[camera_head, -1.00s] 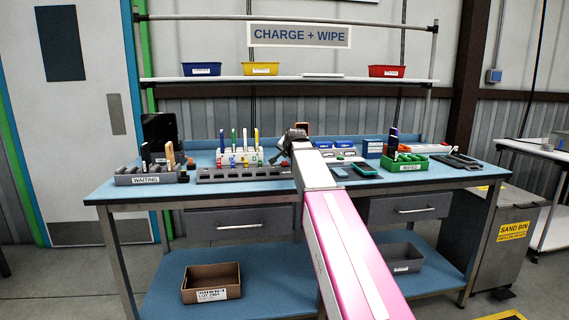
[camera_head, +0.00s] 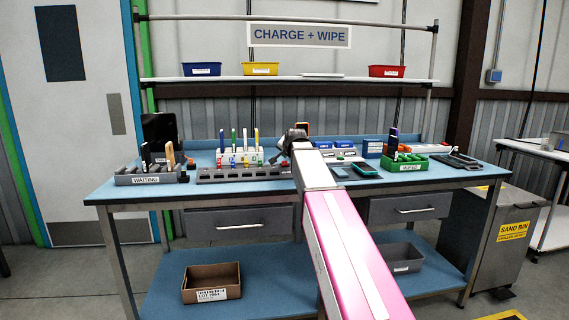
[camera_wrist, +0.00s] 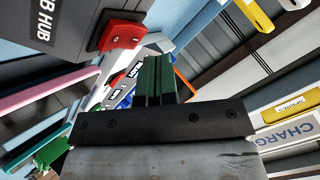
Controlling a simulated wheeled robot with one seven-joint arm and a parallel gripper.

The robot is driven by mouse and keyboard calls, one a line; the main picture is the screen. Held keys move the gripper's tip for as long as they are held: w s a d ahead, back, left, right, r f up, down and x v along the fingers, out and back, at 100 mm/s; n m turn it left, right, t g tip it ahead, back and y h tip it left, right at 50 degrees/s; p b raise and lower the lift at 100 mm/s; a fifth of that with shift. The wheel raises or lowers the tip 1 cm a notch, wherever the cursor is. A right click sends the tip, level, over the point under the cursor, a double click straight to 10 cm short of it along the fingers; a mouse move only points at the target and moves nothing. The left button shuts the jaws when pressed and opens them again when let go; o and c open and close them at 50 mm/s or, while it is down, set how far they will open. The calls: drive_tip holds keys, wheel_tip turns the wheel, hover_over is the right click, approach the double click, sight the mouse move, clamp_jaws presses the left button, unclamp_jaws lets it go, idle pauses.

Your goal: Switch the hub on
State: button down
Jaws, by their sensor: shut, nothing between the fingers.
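The hub is a dark grey box lettered "B HUB" (camera_wrist: 62,30) at the upper left of the wrist view. A red rocker switch (camera_wrist: 121,36) with small markings sits at its end; which way it is set I cannot tell. In the head view a long dark grey strip (camera_head: 243,175) on the bench appears to be the hub; its switch is not clear there. My gripper (camera_wrist: 157,68) is shut and empty, its dark green fingers below and right of the switch, seemingly apart from it. In the head view my gripper (camera_head: 288,143) is above the bench, near the strip's right end.
A white rack (camera_head: 239,158) with colored upright items stands behind the strip. A grey WAITING tray (camera_head: 146,180) is at left, a green tray (camera_head: 410,166) at right. Phones (camera_head: 365,169) lie right of my arm. A shelf (camera_head: 290,80) with bins runs above.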

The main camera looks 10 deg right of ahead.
drive_tip(key=shift+f, duration=0.15)
idle(0.5)
drive_tip(key=shift+f, duration=0.3)
drive_tip(key=shift+w+f, duration=0.15)
drive_tip(key=shift+f, duration=0.2)
idle(0.6)
drive_tip(key=shift+r, duration=0.2)
drive_tip(key=shift+r, duration=0.6)
drive_tip(key=shift+r, duration=0.1)
drive_tip(key=shift+s+r, duration=0.2)
drive_tip(key=shift+r, duration=0.6)
drive_tip(key=shift+s+r, duration=0.2)
drive_tip(key=shift+r, duration=0.55)
drive_tip(key=shift+s+r, duration=0.2)
drive_tip(key=shift+r, duration=0.6)
